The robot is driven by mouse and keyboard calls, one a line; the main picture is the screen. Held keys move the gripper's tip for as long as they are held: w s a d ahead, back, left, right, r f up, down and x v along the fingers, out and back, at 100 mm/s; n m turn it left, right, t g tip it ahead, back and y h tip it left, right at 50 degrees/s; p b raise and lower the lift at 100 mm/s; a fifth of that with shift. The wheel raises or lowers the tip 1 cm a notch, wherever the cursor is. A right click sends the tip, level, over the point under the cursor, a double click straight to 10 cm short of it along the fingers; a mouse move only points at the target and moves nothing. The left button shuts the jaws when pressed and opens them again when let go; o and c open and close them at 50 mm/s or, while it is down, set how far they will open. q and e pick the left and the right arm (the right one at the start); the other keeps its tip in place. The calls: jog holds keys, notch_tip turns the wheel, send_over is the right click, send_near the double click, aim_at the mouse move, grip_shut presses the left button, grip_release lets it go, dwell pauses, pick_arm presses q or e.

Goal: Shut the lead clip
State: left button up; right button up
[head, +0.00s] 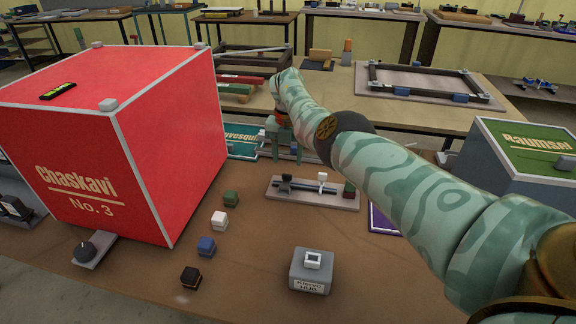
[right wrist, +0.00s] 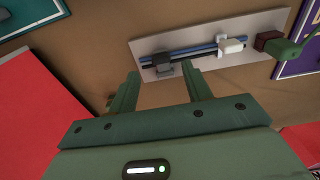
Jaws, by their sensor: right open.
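A grey plate (head: 335,201) on the table carries dark and blue leads, a dark clip (head: 284,184) at its left and a white clip (head: 322,178) nearer its right end. In the right wrist view the dark clip (right wrist: 163,68) lies just beyond the fingertips, roughly between them, and the white clip (right wrist: 232,45) is to its right. Whether either clip is open or shut is too small to tell. My right gripper (head: 285,152) is open and empty, behind the plate in the head view; its fingers also show in the right wrist view (right wrist: 162,77). My left gripper is not in view.
A large red box (head: 120,150) fills the left. A grey switch housing (head: 311,272) stands at front. A grey box with a green top (head: 528,150) is at right.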

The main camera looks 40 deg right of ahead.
notch_tip(320, 180, up, 11)
jog(key=shift+w+d+r, duration=0.2)
jog(key=shift+w, duration=0.05)
dwell(0.3)
